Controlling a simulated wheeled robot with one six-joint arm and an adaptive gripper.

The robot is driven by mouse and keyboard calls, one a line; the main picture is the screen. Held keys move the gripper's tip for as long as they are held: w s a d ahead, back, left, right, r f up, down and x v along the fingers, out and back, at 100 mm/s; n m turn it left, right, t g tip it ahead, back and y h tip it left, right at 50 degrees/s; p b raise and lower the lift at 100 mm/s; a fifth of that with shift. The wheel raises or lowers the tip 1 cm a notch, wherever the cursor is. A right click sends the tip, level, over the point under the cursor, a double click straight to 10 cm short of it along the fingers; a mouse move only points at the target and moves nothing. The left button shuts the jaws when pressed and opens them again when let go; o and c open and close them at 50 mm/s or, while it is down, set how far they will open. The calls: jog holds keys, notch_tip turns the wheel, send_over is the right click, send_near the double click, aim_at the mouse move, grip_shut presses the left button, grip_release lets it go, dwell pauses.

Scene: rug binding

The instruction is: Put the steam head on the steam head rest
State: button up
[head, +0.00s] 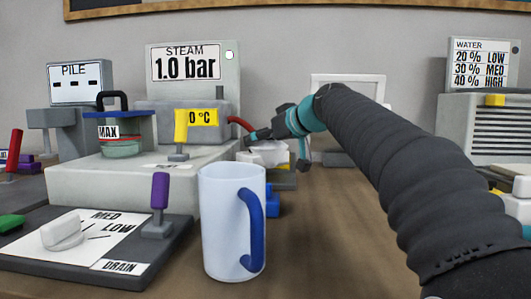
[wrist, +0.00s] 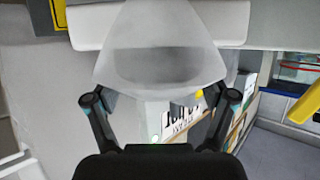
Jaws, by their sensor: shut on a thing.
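My gripper (head: 278,148) is right of the steam unit (head: 215,115) in the head view, pointing left and down. It is shut on a pale object, which I take to be the steam head (head: 264,156). In the wrist view the pale grey, flared steam head (wrist: 160,62) fills the space between the two fingers of my gripper (wrist: 160,98).
A white mug (head: 225,225) with a blue handle stands in front. A dial panel (head: 85,245) with a purple lever (head: 160,192) is at the left. A white-framed panel (head: 350,90) stands behind my arm. The brown table (head: 335,235) is clear right of the mug.

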aim_at(266, 150)
jog(key=shift+f+b, duration=0.3)
jog(key=shift+f, duration=1.15)
jog(key=shift+f, duration=0.2)
jog(key=o, duration=1.5)
jog(key=shift+r, duration=0.2)
jog(key=v, duration=1.2)
jog(key=shift+d, duration=0.1)
